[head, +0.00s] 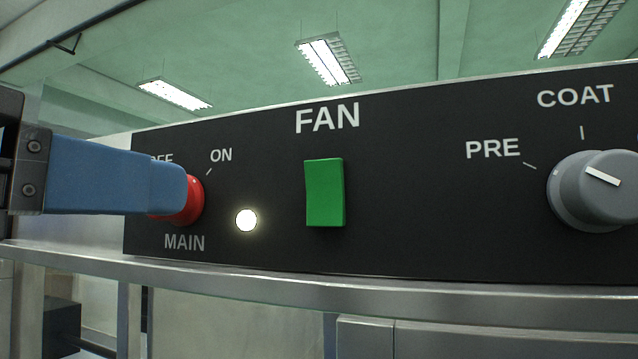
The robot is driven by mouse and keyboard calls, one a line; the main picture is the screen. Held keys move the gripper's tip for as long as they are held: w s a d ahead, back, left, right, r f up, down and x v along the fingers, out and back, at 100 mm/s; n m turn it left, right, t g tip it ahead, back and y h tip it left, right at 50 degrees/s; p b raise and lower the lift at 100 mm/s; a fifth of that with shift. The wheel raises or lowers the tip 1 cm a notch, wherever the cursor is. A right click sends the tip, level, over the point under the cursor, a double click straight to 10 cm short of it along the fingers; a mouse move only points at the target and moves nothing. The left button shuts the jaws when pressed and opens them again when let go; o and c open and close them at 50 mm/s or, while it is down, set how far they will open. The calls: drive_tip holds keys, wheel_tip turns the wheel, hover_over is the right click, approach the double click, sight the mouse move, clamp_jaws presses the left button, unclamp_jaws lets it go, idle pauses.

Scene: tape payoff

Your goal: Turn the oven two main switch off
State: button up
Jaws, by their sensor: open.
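The red MAIN switch (194,203) is a round knob at the left of the black panel (420,220). It is mostly hidden behind my gripper. The ON mark shows at its upper right; the OFF label is partly covered, and the knob's pointer is hidden. A round white lamp (246,220) beside it is lit. My gripper (168,188) reaches in from the left with a blue finger in front of the knob. Only one finger shows clearly, and I cannot tell whether it touches the knob. No label in view says oven two.
A green FAN switch (325,192) sits in the middle of the panel. A grey selector knob (598,190) with PRE and COAT marks is at the right. A metal ledge (400,296) runs below the panel.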

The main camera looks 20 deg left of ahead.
drive_tip(key=w, duration=0.3)
drive_tip(key=shift+w+d, duration=0.1)
drive_tip(key=c, duration=1)
drive_tip(key=shift+o, duration=0.2)
